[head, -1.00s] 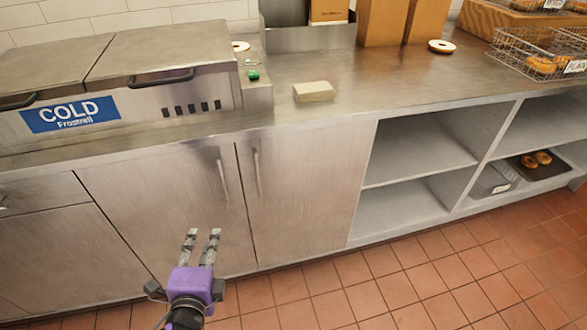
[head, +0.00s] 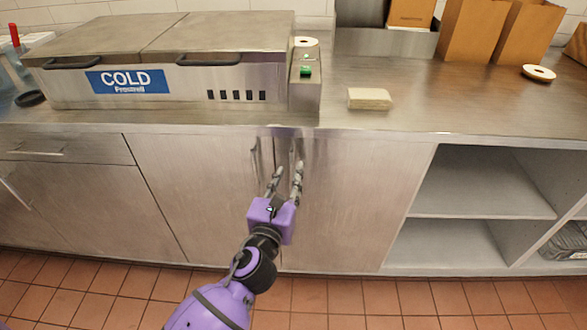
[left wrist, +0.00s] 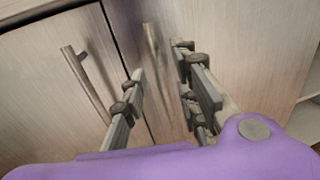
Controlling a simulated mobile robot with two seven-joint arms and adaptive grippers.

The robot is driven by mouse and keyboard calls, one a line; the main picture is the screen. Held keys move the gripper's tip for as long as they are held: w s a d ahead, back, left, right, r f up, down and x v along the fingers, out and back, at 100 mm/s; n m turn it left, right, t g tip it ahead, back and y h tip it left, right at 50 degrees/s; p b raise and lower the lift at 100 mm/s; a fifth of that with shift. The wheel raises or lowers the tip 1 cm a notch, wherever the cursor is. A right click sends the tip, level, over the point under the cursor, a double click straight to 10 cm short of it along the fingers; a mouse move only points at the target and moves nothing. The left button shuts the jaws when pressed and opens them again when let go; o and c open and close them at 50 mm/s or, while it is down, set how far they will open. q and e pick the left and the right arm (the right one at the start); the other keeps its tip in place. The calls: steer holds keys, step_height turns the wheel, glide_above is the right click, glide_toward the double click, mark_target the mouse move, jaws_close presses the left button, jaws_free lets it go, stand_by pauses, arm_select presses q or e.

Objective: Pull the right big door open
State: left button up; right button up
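The right big door (head: 355,205) is a brushed-steel cabinet door under the counter, and it is shut. Its vertical bar handle (left wrist: 152,42) shows in the left wrist view, between the lines of my two fingers. My left gripper (head: 285,172) is open in front of this handle, and its fingers partly cover the handle in the head view. The fingers are apart with a gap between them; I cannot tell whether either touches the handle. The left big door (head: 190,185) is also shut, with its own handle (left wrist: 86,84) left of my fingers. My right gripper is not in view.
Open shelves (head: 480,190) stand right of the door. Above is the steel counter (head: 440,105) with a COLD unit (head: 185,60), a pale block (head: 369,98) and paper bags (head: 475,30). The tiled floor (head: 340,298) before the door is clear.

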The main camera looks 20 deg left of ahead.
mark_target(291, 171)
arm_select(q)
steer(key=shift+w+a, duration=0.2)
steer(key=shift+w, duration=1.7)
jaws_close()
